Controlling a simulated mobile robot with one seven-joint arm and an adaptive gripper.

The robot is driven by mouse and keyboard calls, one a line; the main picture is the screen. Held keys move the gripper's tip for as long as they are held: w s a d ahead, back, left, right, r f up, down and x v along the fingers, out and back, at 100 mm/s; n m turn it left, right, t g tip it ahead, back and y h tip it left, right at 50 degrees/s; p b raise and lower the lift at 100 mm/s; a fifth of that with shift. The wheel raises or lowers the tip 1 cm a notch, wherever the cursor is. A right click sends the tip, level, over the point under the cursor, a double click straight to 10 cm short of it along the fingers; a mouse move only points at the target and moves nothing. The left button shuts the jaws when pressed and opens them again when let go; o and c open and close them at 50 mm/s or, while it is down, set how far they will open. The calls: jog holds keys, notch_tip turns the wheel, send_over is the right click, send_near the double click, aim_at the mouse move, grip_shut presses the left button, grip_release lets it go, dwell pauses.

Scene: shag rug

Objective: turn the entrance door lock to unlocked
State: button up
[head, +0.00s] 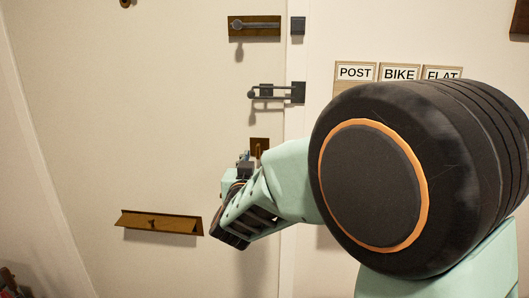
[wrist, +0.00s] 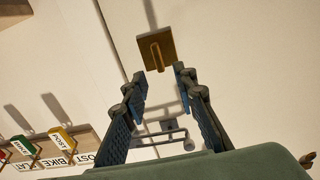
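The entrance door (head: 150,100) is cream and fills the left and middle of the head view. Its lock (head: 260,141) is a small square brass plate with a turn piece, near the door's right edge and partly behind my gripper. In the wrist view the lock plate (wrist: 143,46) is at top centre, with its turn piece (wrist: 158,52) standing out from it. My gripper (wrist: 160,77) is open and empty, its fingertips pointing towards the lock. The turn piece appears just beyond the gap between the fingertips; contact cannot be told. My gripper (head: 244,162) also shows in the head view, small and partly hidden.
A brass letter flap (head: 160,223) is lower left. Right of the door, a board (head: 343,86) carries labels POST, BIKE and FLAT, with coloured key tags (wrist: 60,139).

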aim_at(258, 149)
jog(key=w, duration=0.5)
jog(key=shift+d, duration=0.15)
grip_shut()
